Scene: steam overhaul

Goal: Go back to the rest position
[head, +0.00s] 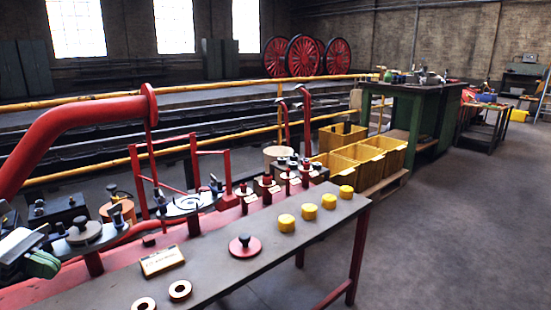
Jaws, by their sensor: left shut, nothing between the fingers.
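My left gripper (40,263) shows at the left edge, partly cut off by the frame. It is shut with nothing held, above the left end of the red-edged workbench (215,290). It is close to a round grey disc with a dark knob (84,231), and I cannot tell whether they touch. My right gripper is not in view.
A thick red pipe (70,125) rises at left. Yellow crates (360,153) stand behind. Floor at right is clear.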

